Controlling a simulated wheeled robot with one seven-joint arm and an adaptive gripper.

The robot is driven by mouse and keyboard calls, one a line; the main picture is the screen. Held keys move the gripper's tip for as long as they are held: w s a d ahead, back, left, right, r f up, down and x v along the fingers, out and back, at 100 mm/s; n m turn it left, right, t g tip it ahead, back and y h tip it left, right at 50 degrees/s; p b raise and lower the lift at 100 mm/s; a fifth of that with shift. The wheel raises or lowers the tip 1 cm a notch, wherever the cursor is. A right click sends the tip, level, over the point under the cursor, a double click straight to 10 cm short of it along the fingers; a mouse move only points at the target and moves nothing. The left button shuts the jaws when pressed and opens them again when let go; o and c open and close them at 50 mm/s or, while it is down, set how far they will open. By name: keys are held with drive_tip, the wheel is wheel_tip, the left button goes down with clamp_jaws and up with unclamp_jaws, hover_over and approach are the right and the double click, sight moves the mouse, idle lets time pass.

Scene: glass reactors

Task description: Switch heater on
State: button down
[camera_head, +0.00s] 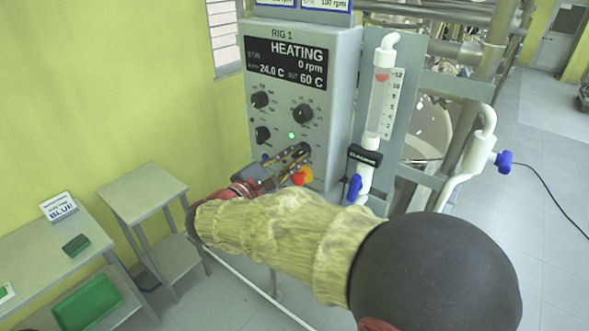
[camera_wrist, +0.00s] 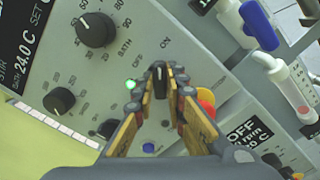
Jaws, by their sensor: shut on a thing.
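The control box (camera_head: 337,100) labelled RIG 1 has a display (camera_head: 289,62) reading HEATING, 0 rpm, 24.0 C and SET 60 C. A small green light (camera_head: 292,135) is lit on its panel; the wrist view shows the light too (camera_wrist: 130,84). My gripper (camera_head: 304,150) is at the lower panel. In the wrist view its fingertips (camera_wrist: 161,75) are closed on a small black switch knob (camera_wrist: 160,80) below the OFF and ON labels. The knob looks roughly in line with ON, but the fingers partly hide it.
A red button (camera_head: 302,176) with a yellow surround sits close beside my gripper. Several black dials surround it, including a large one (camera_head: 302,114). A glass flow tube (camera_head: 380,95) with a blue valve handle (camera_head: 354,187) stands right. A small table (camera_head: 143,190) stands left.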

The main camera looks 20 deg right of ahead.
drive_tip(key=shift+f+m+b, duration=0.15)
drive_tip(key=shift+m+b, duration=0.95)
drive_tip(key=shift+b, duration=0.3)
drive_tip(key=c, duration=1.8)
unclamp_jaws()
drive_tip(key=v, duration=1.2)
